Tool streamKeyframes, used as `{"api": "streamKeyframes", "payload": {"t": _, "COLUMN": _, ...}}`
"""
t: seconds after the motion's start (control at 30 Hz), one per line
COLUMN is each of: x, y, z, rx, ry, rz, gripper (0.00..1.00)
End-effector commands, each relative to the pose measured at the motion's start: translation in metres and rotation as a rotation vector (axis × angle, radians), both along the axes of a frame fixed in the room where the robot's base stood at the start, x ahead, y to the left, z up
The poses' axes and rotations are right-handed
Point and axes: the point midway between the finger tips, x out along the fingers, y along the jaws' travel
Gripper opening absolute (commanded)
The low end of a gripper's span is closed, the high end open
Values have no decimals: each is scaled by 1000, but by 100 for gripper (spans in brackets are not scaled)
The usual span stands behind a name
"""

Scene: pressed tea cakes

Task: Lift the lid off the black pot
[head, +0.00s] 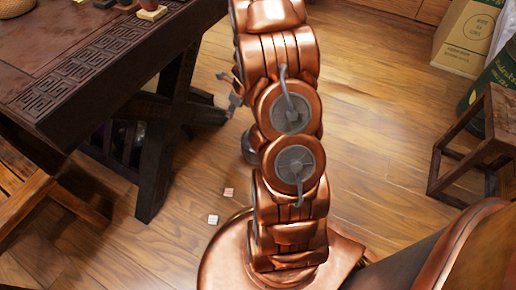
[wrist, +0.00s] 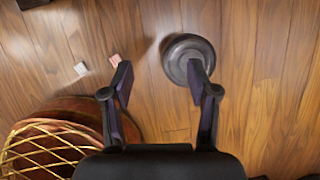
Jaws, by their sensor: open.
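A dark grey, round, pot-like thing (wrist: 186,52) stands on the wooden floor in the wrist view. It looks like the black pot seen from above, but I cannot tell lid from body. In the head view only a sliver of a dark thing (head: 248,148) shows at the left edge of my arm. My gripper (wrist: 160,82) is open with nothing between its fingers. Its right finger overlaps the near edge of the pot in the picture; I see no clear contact. In the head view my arm hides most of the gripper.
A dark carved table (head: 75,75) stands at left, small items on it. A pale cube (head: 212,219) and a pinkish cube (head: 228,192) lie on the floor. A stool (head: 480,150) and a cardboard box (head: 468,35) stand at right. A yellow lattice (wrist: 45,150) shows lower left.

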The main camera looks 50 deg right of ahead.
Motion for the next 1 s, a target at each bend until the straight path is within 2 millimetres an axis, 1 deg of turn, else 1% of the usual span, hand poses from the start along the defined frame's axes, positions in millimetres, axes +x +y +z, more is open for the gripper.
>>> {"api": "streamKeyframes", "payload": {"t": 0.03, "x": -7, "y": -17, "z": -42, "rx": 14, "ry": 13, "rz": -97, "gripper": 59}}
{"api": "streamKeyframes", "payload": {"t": 0.07, "x": -10, "y": -26, "z": -57, "rx": 20, "ry": 18, "rz": -154, "gripper": 59}}
{"api": "streamKeyframes", "payload": {"t": 0.1, "x": -15, "y": -39, "z": -76, "rx": 26, "ry": 25, "rz": -229, "gripper": 59}}
{"api": "streamKeyframes", "payload": {"t": 0.2, "x": -26, "y": -63, "z": -113, "rx": 38, "ry": 36, "rz": -383, "gripper": 59}}
{"api": "streamKeyframes", "payload": {"t": 0.3, "x": -36, "y": -80, "z": -138, "rx": 45, "ry": 44, "rz": -494, "gripper": 59}}
{"api": "streamKeyframes", "payload": {"t": 0.4, "x": -42, "y": -89, "z": -150, "rx": 47, "ry": 48, "rz": -556, "gripper": 59}}
{"api": "streamKeyframes", "payload": {"t": 0.5, "x": -43, "y": -93, "z": -160, "rx": 48, "ry": 50, "rz": -581, "gripper": 59}}
{"api": "streamKeyframes", "payload": {"t": 0.7, "x": -39, "y": -94, "z": -179, "rx": 50, "ry": 54, "rz": -581, "gripper": 59}}
{"api": "streamKeyframes", "payload": {"t": 0.87, "x": -37, "y": -94, "z": -184, "rx": 50, "ry": 53, "rz": -581, "gripper": 59}}
{"api": "streamKeyframes", "payload": {"t": 1.0, "x": -34, "y": -94, "z": -196, "rx": 49, "ry": 53, "rz": -579, "gripper": 59}}
